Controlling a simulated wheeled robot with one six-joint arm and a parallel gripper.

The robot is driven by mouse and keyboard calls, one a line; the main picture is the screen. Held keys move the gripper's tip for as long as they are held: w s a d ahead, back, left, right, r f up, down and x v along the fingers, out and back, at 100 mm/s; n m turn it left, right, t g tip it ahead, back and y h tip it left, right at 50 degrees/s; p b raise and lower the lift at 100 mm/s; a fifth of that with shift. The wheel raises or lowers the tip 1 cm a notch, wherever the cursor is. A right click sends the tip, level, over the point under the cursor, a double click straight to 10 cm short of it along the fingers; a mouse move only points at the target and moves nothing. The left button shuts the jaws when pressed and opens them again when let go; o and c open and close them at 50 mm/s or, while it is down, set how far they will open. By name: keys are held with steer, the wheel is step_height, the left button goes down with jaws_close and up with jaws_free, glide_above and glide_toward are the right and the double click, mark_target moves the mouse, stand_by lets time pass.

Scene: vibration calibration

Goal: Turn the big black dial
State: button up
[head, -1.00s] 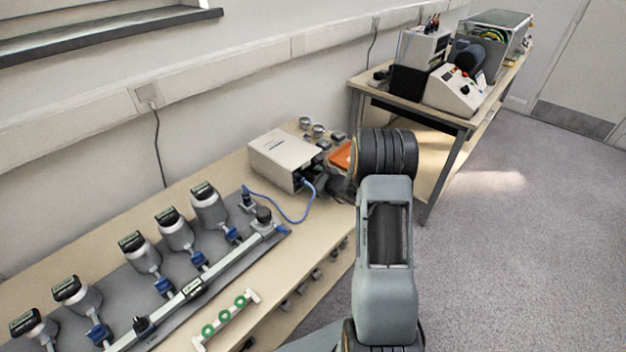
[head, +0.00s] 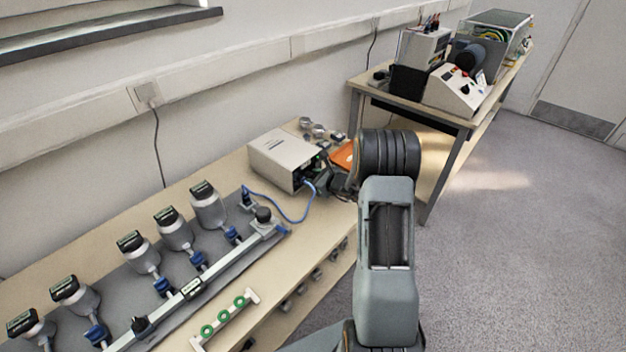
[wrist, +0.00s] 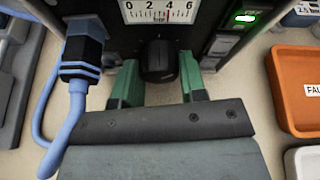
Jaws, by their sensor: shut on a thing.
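The big black dial (wrist: 159,61) sits on the dark front of the instrument, below a white scale (wrist: 160,11) marked 0, 2, 4, 6. A red needle stands near the 4. In the wrist view, the two green fingers of my gripper (wrist: 158,68) are on either side of the dial, and the gripper is shut on it. In the head view, the grey instrument box (head: 281,158) stands on the bench; the dial itself cannot be made out there.
A blue plug and cable (wrist: 80,62) are close to the left finger. An orange tray (wrist: 298,92) lies to the right, and a green lamp (wrist: 246,17) is lit at upper right. Several grey sensor units (head: 140,252) stand along the bench (head: 288,265).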

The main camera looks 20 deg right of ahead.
steer(key=o, duration=0.9)
steer(key=v, duration=1.4)
steer(key=shift+f, duration=0.1)
